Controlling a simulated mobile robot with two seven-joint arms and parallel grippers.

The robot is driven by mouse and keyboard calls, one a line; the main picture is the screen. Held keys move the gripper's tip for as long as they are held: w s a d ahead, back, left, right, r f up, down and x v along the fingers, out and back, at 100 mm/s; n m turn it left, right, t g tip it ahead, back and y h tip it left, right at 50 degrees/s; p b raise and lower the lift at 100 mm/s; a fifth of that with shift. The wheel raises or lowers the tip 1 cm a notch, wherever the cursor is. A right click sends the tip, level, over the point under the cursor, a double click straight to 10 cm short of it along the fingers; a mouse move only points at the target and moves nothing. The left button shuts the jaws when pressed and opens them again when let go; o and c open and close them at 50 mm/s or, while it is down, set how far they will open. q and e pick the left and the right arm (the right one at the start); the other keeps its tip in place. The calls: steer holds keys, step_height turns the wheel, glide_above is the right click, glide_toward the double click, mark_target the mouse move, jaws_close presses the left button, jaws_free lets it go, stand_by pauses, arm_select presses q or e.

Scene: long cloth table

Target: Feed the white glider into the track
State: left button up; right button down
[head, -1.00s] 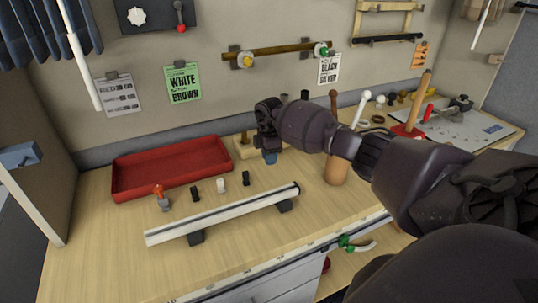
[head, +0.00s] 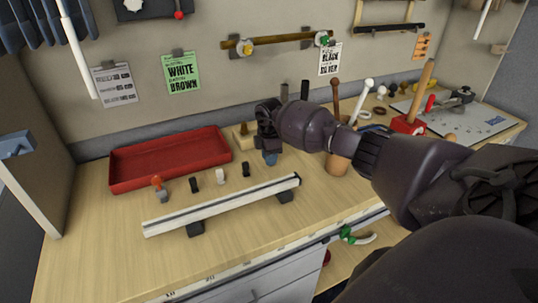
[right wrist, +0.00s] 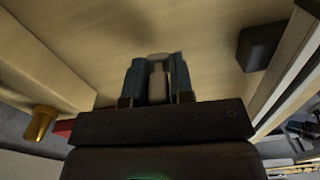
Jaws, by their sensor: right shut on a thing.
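The track (head: 225,207) is a long pale rail on dark feet, lying slanted across the table; it also shows at the right of the right wrist view (right wrist: 290,62). A small white block (head: 220,177), like a white glider, stands behind the track between two black blocks (head: 194,184) (head: 246,170). My right gripper (head: 270,158) is behind the track's right end, fingers pointing down. In the right wrist view its blue fingers are shut on a pale piece (right wrist: 158,80); I cannot tell whether it is a glider. My left gripper is not in view.
A red tray (head: 122,187) lies at the back left. An orange-topped piece (head: 158,184) stands near the track's left end. The table's front left is clear.

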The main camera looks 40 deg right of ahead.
steer(key=shift+f+b, duration=0.5)
steer(key=shift+f, duration=0.7)
steer(key=c, duration=0.9)
jaws_free()
steer(key=shift+r, duration=0.15)
steer(key=shift+r+p, duration=0.45)
steer(key=shift+r, duration=0.1)
steer(key=shift+r+p, duration=0.6)
steer(key=shift+r, duration=0.25)
steer(key=shift+c, duration=0.2)
